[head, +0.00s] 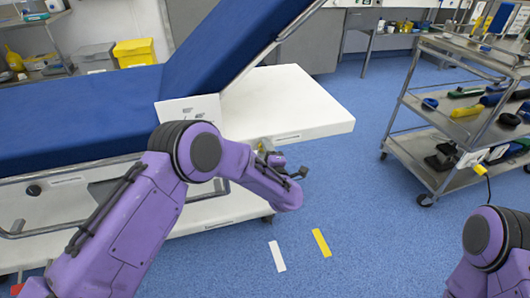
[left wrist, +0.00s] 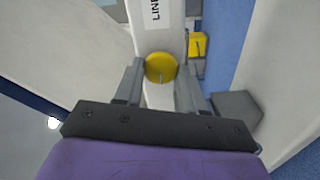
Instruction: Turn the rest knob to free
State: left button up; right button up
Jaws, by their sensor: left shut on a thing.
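A round yellow knob (left wrist: 160,62) sits between the two fingers of my left gripper (left wrist: 160,78) in the left wrist view. The gripper is shut on it, with one grey finger on each side. A short mark shows on the knob's face, but I cannot read its setting. In the head view my purple left arm reaches to the white table base, and its forearm and wrist hide most of the gripper and the knob. My right arm shows only at the lower right, with its gripper out of view.
A second yellow part (left wrist: 198,45) is right of the knob, near a partly cut-off label (left wrist: 155,12). The blue-padded table (head: 70,115) stands at left. A metal trolley (head: 425,165) with tools stands at right. Blue floor between them is clear, with white and yellow strips.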

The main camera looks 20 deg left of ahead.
pick_arm(q)
jog(key=shift+d+n, duration=0.1)
jog(key=shift+n, duration=0.3)
jog(key=o, duration=1.1)
jog(key=shift+c, duration=0.2)
jog(key=p+v, duration=0.1)
jog(key=v, duration=0.9)
jog(key=shift+s, duration=0.2)
jog(key=shift+d, duration=0.15)
